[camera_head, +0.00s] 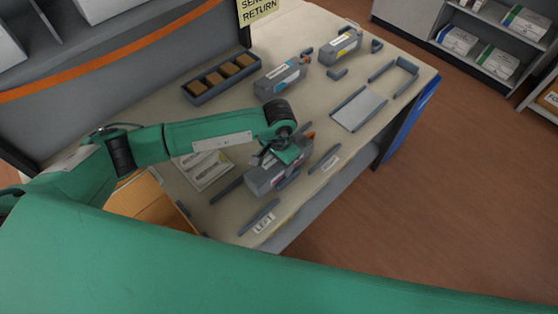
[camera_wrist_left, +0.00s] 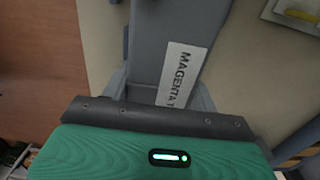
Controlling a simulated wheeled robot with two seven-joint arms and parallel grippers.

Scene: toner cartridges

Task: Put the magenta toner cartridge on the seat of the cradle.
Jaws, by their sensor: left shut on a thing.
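The magenta toner cartridge (camera_head: 262,181) is a long grey block in the head view, its far end showing orange. In the wrist view its label (camera_wrist_left: 181,75) reads "MAGENTA". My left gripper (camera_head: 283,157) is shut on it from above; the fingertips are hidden. A light grey plate (camera_head: 358,109) with side rails lies bare farther right. Which part is the cradle's seat is unclear. My right gripper is out of view.
A cyan-marked cartridge (camera_head: 280,77) and a yellow-marked one (camera_head: 340,45) stand farther back on the bench (camera_head: 150,113). A dark tray of brown blocks (camera_head: 220,79), a paper sheet (camera_head: 203,170) and a cardboard box (camera_head: 145,203) are near my arm. An empty bracket (camera_head: 400,75) is at right.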

